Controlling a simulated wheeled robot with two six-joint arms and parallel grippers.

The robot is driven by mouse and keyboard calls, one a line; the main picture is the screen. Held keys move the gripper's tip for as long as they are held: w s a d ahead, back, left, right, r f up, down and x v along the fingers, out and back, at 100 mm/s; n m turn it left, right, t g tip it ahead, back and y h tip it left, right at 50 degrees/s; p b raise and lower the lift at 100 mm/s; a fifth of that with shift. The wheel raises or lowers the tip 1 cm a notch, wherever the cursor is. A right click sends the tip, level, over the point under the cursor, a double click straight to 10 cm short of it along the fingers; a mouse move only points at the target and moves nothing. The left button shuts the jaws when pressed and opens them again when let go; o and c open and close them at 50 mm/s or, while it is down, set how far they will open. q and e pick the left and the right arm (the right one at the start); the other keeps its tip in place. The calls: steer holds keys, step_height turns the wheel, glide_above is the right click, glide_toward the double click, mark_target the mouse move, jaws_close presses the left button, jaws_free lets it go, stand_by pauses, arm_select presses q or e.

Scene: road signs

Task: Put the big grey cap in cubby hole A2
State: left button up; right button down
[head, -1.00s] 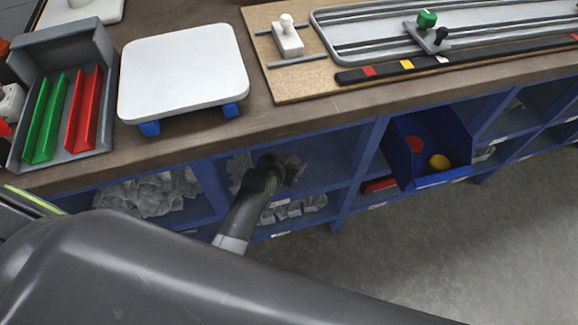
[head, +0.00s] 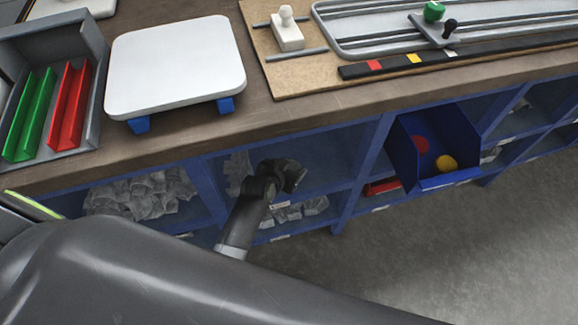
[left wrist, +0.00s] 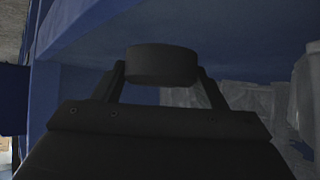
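My left gripper (head: 294,177) reaches into an open compartment of the blue shelf unit (head: 208,190) under the worktop. In the left wrist view, the big grey cap (left wrist: 162,65) shows as a dark, short cylinder between the two fingertips of the left gripper (left wrist: 162,72). The fingers appear to press on both its sides, and it is held up inside the blue-walled compartment. In the head view the cap cannot be told apart from the dark gripper. No cubby label is legible. My right gripper is not in view.
Clear-looking crumpled pieces (head: 140,195) fill the compartment to the left, and more (head: 300,210) lie below the gripper. A blue bin (head: 468,178) with red and yellow discs juts out at the right. A white scale (head: 175,68) stands on the worktop (head: 270,118).

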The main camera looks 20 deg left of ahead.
arm_select(q)
steer(key=o, duration=0.3)
steer(key=shift+r, duration=0.2)
steer(key=p+v, duration=0.1)
steer(key=v, duration=0.2)
steer(key=shift+s+r, duration=0.1)
steer(key=shift+r, duration=0.05)
steer(key=p+v, duration=0.2)
steer(key=v, duration=0.5)
steer(key=shift+s+r, duration=0.1)
steer(key=shift+s, duration=0.05)
steer(key=shift+s+a+r, duration=0.15)
steer(key=shift+s+r, duration=0.2)
steer(key=shift+s, duration=0.2)
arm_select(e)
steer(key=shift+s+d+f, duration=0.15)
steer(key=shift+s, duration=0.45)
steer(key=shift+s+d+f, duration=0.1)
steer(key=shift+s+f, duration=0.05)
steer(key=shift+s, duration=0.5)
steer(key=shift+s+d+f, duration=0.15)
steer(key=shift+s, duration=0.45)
